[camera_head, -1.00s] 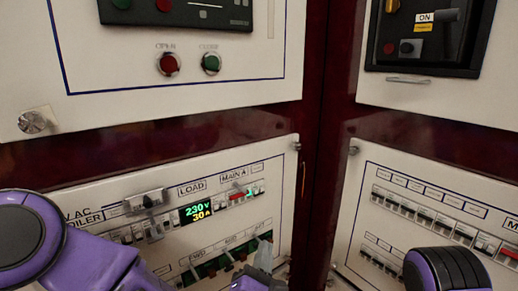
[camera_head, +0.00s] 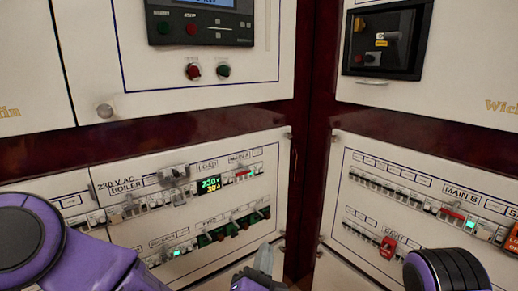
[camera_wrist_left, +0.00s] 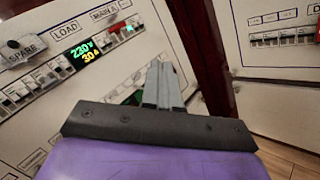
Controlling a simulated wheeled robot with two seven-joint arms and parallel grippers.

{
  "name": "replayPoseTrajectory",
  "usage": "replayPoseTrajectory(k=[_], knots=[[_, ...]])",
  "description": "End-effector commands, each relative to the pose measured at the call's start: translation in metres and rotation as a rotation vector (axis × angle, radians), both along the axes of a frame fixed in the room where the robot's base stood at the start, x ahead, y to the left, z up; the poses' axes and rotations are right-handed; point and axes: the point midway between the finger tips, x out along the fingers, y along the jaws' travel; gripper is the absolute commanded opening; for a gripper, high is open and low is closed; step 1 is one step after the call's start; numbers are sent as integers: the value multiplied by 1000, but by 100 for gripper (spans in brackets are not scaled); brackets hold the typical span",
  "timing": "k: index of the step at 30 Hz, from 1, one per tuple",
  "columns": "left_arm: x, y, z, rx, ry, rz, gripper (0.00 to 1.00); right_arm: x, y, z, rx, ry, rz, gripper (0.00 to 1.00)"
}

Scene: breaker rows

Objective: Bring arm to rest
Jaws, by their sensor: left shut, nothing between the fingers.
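My left arm (camera_head: 75,255) is purple and comes in from the left, in front of the lower left panel. My left gripper (camera_head: 265,260) is shut and empty at the bottom middle. In the left wrist view its grey fingers (camera_wrist_left: 160,82) are together, in front of the panel, with nothing between them. They hide part of the lower breaker row; whether they touch the panel I cannot tell. A purple part of my right arm (camera_head: 445,270) shows at the bottom right. My right gripper is out of view.
The lower left panel (camera_head: 150,165) carries breaker rows, a 230 V display (camera_head: 209,185) and the MAIN A breaker (camera_head: 242,174). The lower right panel (camera_head: 375,215) carries the MAIN B breaker (camera_head: 452,214) and a red device (camera_head: 388,247). Dark red framing (camera_head: 310,130) separates the cabinets.

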Motion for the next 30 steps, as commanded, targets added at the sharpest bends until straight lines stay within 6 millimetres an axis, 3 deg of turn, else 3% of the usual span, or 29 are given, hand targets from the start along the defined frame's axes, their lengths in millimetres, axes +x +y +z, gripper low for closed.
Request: replayPoseTrajectory(k=[8, 11, 14, 20, 23, 26, 27, 30], knots=[[-3, -8, -9, 259, -10, -28, 0, 9, -1, 0, -16, -41, -20, 43], [-4, -8, -24, 422, -1, -50, 0, 15, -3, 0, -26, -71, -37, 43], [-6, -1, -52, 630, 24, -80, 0, 21, -4, -1, -37, -106, -60, 43], [-18, 27, -134, 1017, 119, -168, 0, 30, -6, -9, -58, -169, -104, 43], [-31, 50, -186, 1218, 189, -243, 0, 34, -8, -15, -69, -200, -127, 43], [-57, 87, -253, 1445, 294, -362, 0, 38, -9, -25, -81, -235, -153, 43], [-73, 105, -281, 1536, 344, -423, 0, 40, -9, -29, -85, -250, -163, 43], [-116, 153, -342, 1720, 472, -584, 0, 44, -9, -39, -94, -283, -186, 43]])
